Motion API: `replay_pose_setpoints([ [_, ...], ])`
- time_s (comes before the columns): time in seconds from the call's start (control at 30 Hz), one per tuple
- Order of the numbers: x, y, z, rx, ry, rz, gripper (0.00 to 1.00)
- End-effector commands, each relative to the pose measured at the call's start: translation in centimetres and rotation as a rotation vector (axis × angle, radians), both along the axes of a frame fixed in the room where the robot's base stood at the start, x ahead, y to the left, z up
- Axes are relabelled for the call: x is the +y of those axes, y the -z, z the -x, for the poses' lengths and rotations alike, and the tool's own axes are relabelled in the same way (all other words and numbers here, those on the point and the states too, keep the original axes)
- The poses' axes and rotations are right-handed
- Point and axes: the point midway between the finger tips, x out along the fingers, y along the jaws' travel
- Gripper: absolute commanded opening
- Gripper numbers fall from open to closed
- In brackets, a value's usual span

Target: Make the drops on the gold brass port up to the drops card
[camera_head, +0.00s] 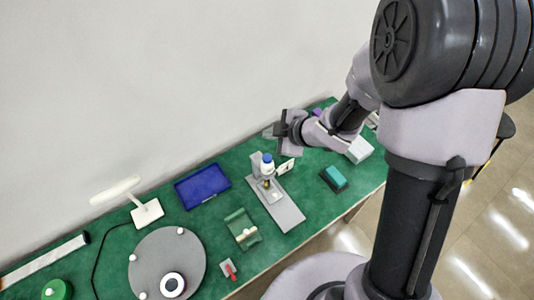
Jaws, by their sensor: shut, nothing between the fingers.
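A small upright device with a blue-topped white bottle (267,161) stands on a grey base plate (287,213) on the green table. A small gold spot, likely the brass port (268,184), shows low on the device; any drops on it are too small to make out. A small white card with a dark mark (286,166) stands just right of the bottle; its print is unreadable, so I cannot tell if it is the drops card. My gripper (276,131) is shut and empty, above and behind the device, apart from it.
A blue tray (202,187), an olive-green holder (242,229), a round grey plate (150,262) and a white lamp (147,213) lie to the left. A teal-topped block (334,178) sits right of the base plate. The table's front edge is near these things.

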Motion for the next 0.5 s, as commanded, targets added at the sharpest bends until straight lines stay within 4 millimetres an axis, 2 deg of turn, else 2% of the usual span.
replay_pose_setpoints([
  [0.17,0.0,1.3,0.0,0.001,0.001,0.000,0.00],
  [0.5,0.0,6.2,0.0,0.000,0.002,0.001,0.00],
])
